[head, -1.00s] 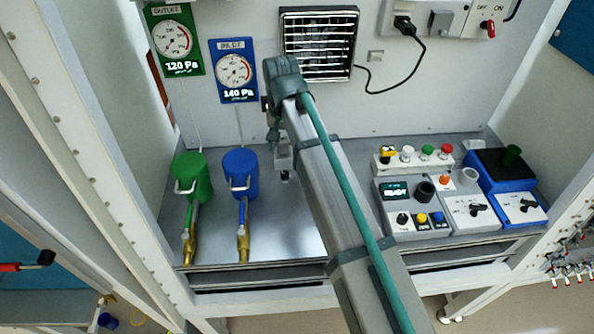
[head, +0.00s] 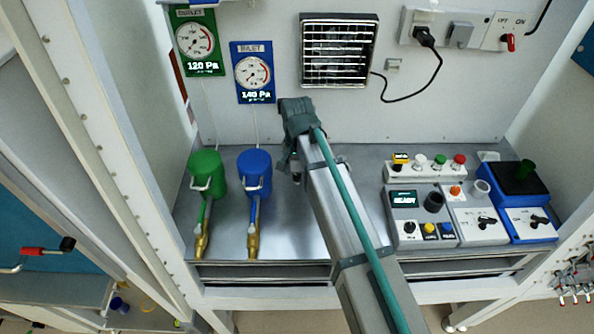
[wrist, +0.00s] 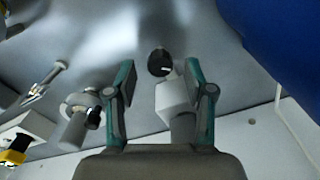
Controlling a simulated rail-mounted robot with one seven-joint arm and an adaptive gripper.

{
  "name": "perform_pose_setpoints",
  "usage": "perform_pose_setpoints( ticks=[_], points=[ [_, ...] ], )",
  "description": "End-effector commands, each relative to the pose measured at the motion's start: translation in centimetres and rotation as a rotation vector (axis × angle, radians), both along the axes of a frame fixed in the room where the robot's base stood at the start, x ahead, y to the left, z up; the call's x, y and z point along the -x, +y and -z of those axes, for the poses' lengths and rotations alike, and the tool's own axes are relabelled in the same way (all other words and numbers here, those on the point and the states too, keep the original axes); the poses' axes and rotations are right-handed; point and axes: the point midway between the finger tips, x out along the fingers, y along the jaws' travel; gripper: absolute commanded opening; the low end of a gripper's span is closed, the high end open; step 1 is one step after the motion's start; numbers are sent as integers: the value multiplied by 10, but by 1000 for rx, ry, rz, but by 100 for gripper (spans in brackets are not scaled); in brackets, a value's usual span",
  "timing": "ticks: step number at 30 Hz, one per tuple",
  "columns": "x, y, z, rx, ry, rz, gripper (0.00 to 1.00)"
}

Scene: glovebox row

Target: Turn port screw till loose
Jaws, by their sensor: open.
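My gripper (wrist: 160,80) is open in the wrist view, its two green-backed fingers apart. A black round knob with a white mark (wrist: 160,63) shows between and beyond the fingertips. A pale grey block-shaped fitting (wrist: 175,97) lies close to the right finger, partly hidden by it. I cannot tell which part is the port screw, or whether either finger touches anything. A metal fitting with a small black knob (wrist: 76,118) is left of the left finger. In the head view my arm hides most of the gripper, right of the blue canister (head: 254,172).
A blue surface (wrist: 280,45) fills the wrist view's upper right. In the head view, a green canister (head: 207,175) stands left of the blue one. Control boxes (head: 420,219) and a blue unit (head: 518,190) stand at right. Bare bench (head: 290,235) lies in the middle.

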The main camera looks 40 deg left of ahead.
Motion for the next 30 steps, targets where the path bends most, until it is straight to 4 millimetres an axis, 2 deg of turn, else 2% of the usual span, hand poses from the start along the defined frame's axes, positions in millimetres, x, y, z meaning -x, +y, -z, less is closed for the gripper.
perform_pose_setpoints(
  ticks=[6,16,25,26,30],
  points=[
    [0,0,14,0,0,0,53],
    [0,0,16,0,0,0,53],
    [0,0,16,0,0,0,3],
    [0,0,16,0,0,0,0],
    [0,0,16,0,0,-2,0]
  ],
)
